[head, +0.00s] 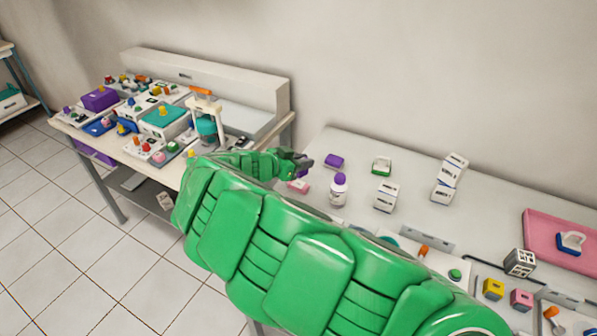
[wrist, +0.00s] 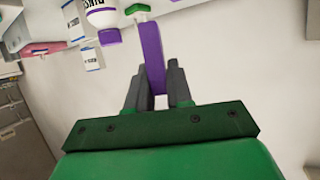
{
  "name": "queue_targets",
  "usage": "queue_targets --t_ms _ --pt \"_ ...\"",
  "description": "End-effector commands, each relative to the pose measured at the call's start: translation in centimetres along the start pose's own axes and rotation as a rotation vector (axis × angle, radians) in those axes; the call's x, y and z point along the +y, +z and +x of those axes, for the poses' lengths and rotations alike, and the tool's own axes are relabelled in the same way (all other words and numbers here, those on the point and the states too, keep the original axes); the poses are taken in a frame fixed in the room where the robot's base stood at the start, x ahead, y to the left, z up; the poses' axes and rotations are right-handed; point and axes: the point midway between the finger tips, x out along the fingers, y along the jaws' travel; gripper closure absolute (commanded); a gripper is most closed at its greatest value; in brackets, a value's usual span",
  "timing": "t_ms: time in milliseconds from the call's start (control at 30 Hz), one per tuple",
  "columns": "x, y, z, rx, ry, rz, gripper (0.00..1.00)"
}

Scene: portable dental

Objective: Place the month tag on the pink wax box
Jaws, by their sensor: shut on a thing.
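My gripper (head: 300,163) is at the end of my green arm, above the left end of the white worktop. In the wrist view my gripper (wrist: 153,85) is shut on a thin purple piece (wrist: 152,50), which looks like the month tag. It stands out lengthwise past the fingertips. In the head view only a small dark purple bit of it shows at the fingers. A small pink box (head: 298,186), likely the pink wax box, lies on the worktop just below my gripper, partly hidden by my arm. I cannot make it out in the wrist view.
A purple box (head: 334,161), a green-and-white box (head: 381,165), a purple-capped bottle (head: 338,190) and white boxes (head: 385,197) stand to the right. A crowded bench (head: 70,130) is at left.

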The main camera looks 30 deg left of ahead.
Motion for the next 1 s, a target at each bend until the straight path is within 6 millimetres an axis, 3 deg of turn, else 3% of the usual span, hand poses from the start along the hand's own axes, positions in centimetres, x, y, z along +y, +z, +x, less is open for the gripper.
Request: queue_targets --t_ms 600,1000 --pt "-3.6 3.1 3.5 -0.003 0.001 0.0 1.0" --pt "-5.1 4.5 5.0 -0.001 0.003 0.001 1.0"
